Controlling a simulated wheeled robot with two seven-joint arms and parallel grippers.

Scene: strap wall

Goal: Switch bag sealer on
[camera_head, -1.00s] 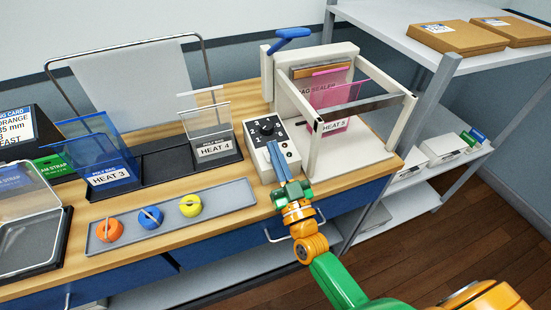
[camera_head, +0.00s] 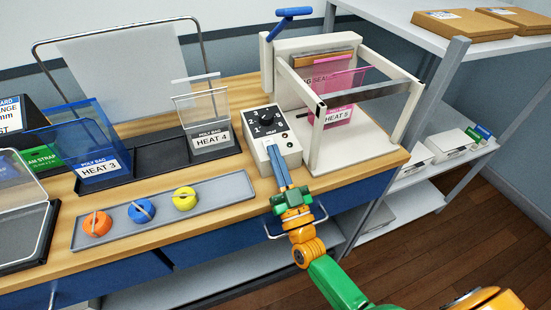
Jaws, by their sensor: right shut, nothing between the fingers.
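The bag sealer (camera_head: 396,122) stands at the right end of the wooden bench, a pale frame with a blue-handled lever (camera_head: 292,13). Its control box (camera_head: 256,147) faces me with a black numbered heat dial (camera_head: 266,119). Small round details show on the box's right side; I cannot tell which is the power switch. My right gripper (camera_head: 272,150) is shut and empty, its blue-grey fingers pointing at the lower front of the control box and covering part of it. I cannot tell whether the tips touch it. My left gripper is not in view.
A pink HEAT 5 bag (camera_head: 341,92) stands in the sealer. HEAT 3 (camera_head: 98,168) and HEAT 4 (camera_head: 211,138) bags stand in a black rack to the left. A grey tray (camera_head: 222,188) holds orange, blue and yellow knobs. A shelf rack (camera_head: 443,80) stands at right.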

